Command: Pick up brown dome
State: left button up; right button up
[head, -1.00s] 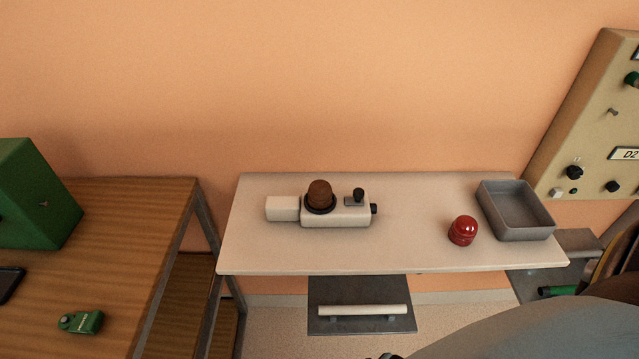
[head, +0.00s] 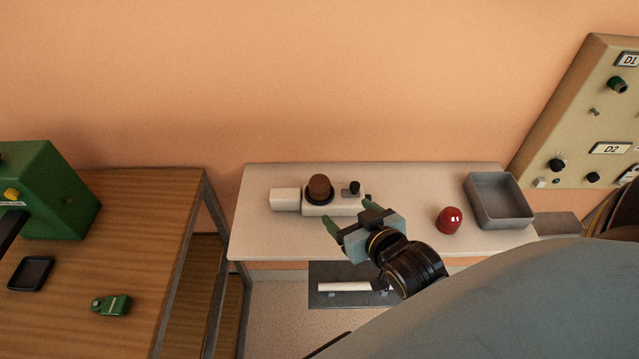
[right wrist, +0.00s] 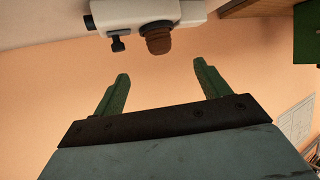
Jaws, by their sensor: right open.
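The brown dome (head: 320,187) sits upright in a dark ring on the white device (head: 334,207) on the white table. It also shows in the right wrist view (right wrist: 158,41), upside down and beyond the fingertips, near the top middle. My right gripper (head: 341,223) is open with green fingers, in front of the device and apart from the dome. In the right wrist view its two fingers (right wrist: 163,76) are spread with nothing between them. My left gripper is not in view.
A red dome (head: 449,220) and a grey tray (head: 499,222) stand on the right of the white table (head: 262,238). A black knob (head: 354,187) is on the device, right of the brown dome. A wooden bench (head: 150,230) with a green machine (head: 50,190) stands at left.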

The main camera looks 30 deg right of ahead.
aim_at(324, 189)
jog(key=x, duration=0.7)
jog(key=shift+w+d+r, duration=0.15)
jog(key=shift+w+r, duration=0.15)
jog(key=shift+w, duration=0.05)
jog(key=shift+x, duration=2.95)
jog(key=shift+s+f, duration=0.1)
jog(key=c, duration=1)
